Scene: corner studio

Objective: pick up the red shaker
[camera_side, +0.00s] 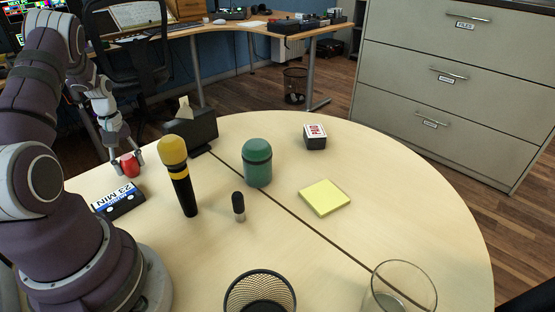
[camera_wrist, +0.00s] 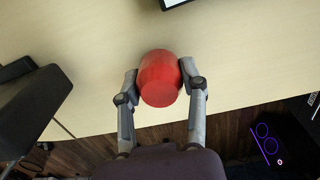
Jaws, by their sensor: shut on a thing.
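The red shaker (camera_wrist: 160,78) is a small, rounded red object in the middle of the wrist view. It also shows in the side view (camera_side: 129,165), at the left edge of the round table. My gripper (camera_wrist: 159,82) has a finger on each side of the shaker and is shut on it. In the side view my gripper (camera_side: 125,160) points down at the shaker near the table's edge. I cannot tell whether the shaker touches the table or is just above it.
A timer (camera_side: 119,202) lies close in front of the shaker. A tissue box (camera_side: 199,130), a yellow-topped microphone (camera_side: 180,178) and a green canister (camera_side: 257,163) stand to the right. A yellow note pad (camera_side: 324,198), mesh cup (camera_side: 260,292) and glass (camera_side: 400,290) are farther off.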

